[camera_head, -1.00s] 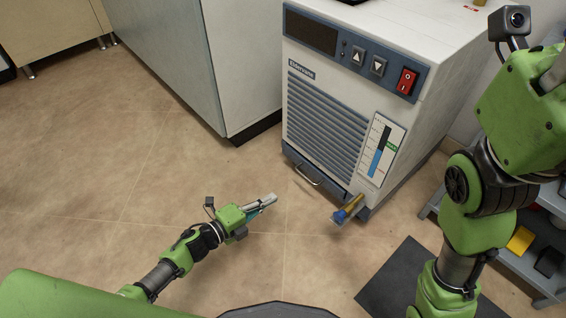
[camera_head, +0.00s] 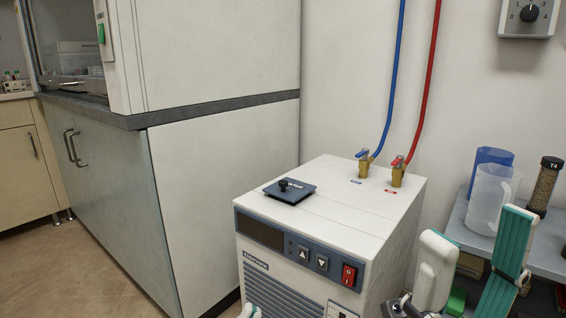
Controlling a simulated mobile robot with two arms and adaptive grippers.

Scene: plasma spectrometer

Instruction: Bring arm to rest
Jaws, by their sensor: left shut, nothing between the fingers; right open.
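My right gripper (camera_head: 472,268) is large and close at the lower right, fingers pointing up. Its two fingers with teal pads stand wide apart, open and empty. It overlaps the view of the shelf and the right edge of the chiller. Only the tip of my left gripper (camera_head: 249,311) shows at the bottom edge, in front of the chiller's grille; it is shut and empty. The rest of both arms is out of view.
The white chiller (camera_head: 330,220) has a black-knobbed lid (camera_head: 289,191), a red switch (camera_head: 348,276) and two brass valves with blue and red hoses. A grey shelf (camera_head: 545,262) holds beakers (camera_head: 493,200) and a dark-capped column (camera_head: 545,186). A large cabinet (camera_head: 225,200) stands left.

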